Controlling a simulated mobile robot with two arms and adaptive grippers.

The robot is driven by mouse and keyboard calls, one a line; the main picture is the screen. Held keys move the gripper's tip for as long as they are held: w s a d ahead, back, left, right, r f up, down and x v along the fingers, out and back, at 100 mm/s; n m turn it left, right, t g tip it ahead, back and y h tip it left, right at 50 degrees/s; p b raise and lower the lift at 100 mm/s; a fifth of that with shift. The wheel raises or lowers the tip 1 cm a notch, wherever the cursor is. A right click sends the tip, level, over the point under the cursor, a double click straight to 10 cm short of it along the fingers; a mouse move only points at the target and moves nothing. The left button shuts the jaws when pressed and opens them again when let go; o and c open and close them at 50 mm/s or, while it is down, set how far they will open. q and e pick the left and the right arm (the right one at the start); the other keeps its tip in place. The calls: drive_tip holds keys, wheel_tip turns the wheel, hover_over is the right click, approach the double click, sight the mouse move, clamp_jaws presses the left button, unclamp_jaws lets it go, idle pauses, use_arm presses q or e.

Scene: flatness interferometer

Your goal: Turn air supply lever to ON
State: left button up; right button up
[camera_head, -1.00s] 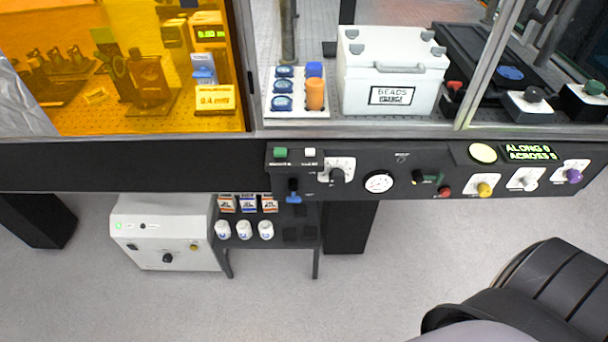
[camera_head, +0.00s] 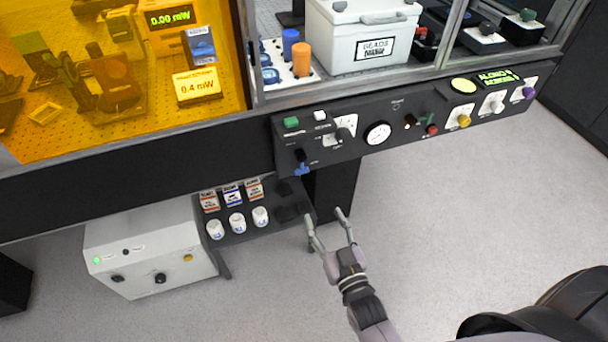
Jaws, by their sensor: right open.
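The dark control panel (camera_head: 365,150) runs along the front of the bench. A small blue-handled lever (camera_head: 302,169) hangs at its lower left. A black knob (camera_head: 343,134) sits on a white plate to the right of it, left of a round white gauge (camera_head: 377,134). A small green handle (camera_head: 429,118) is right of the gauge. The labels are too small to read, so I cannot tell which is the air supply lever. My right gripper (camera_head: 324,214) is open and empty, below the panel in the picture and apart from the controls. My left gripper is not in view.
A white cabinet (camera_head: 150,250) is further left. A dark bench leg (camera_head: 335,190) stands behind the gripper. The floor to the right (camera_head: 450,220) is clear.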

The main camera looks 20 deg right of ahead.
sight(303, 173)
drive_tip(key=w, duration=1.5)
drive_tip(key=shift+w+a, duration=0.2)
drive_tip(key=shift+a, duration=0.1)
drive_tip(key=shift+c, duration=0.5)
drive_tip(key=shift+f, duration=0.1)
drive_tip(key=c, duration=1.1)
